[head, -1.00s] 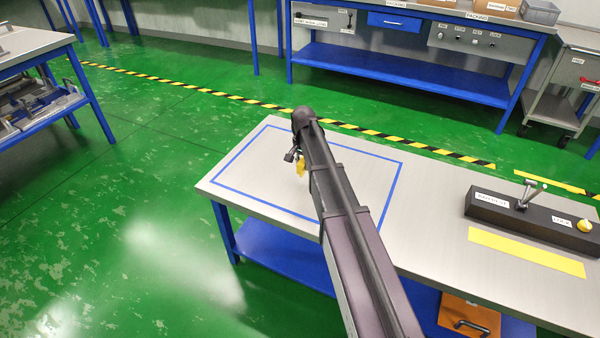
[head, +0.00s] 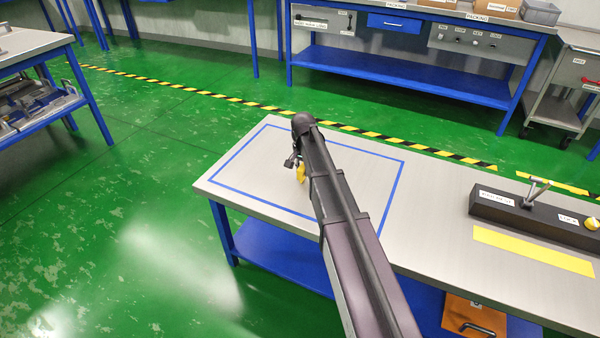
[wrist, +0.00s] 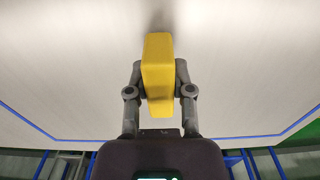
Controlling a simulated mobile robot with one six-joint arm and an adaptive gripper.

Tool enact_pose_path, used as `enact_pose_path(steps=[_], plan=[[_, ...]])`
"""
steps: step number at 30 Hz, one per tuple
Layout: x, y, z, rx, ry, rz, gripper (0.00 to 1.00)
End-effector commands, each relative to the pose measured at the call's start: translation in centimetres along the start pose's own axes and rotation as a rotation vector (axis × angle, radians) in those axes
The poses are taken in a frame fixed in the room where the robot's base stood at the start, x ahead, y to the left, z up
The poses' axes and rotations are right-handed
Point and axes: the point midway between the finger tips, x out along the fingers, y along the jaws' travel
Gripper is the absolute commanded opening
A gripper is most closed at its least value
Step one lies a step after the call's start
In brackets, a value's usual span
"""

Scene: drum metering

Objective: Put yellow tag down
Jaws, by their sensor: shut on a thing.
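The yellow tag (wrist: 158,75) is between the two fingers of my gripper (wrist: 160,88) in the wrist view, with a finger against each side. In the head view the tag (head: 300,172) shows as a small yellow piece beside my arm, over the blue-outlined area of the workbench. My gripper (head: 293,163) is partly hidden by my arm there. A soft shadow lies by the tag's far end in the wrist view. I cannot tell whether the tag touches the bench top.
The blue tape outline (head: 232,189) encloses bare bench top (head: 250,165). To the right are a black box with a lever (head: 520,208) and a yellow strip (head: 533,250). An orange object with a handle (head: 472,315) is below. A packing bench (head: 400,72) stands behind.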

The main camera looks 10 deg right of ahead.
Motion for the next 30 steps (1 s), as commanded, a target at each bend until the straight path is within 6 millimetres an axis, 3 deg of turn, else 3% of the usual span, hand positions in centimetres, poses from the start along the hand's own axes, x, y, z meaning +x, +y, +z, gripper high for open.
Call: enact_pose_path(steps=[10,11,14,30], plan=[[0.37,-0.02,0.02,0.0,0.0,0.0,0.0],[0.35,-0.02,0.02,0.0,0.0,0.0,0.33],[0.26,-0.03,0.02,0.0,0.0,0.0,0.62],[-0.02,-0.05,0.04,-0.001,0.0,0.0,0.64]])
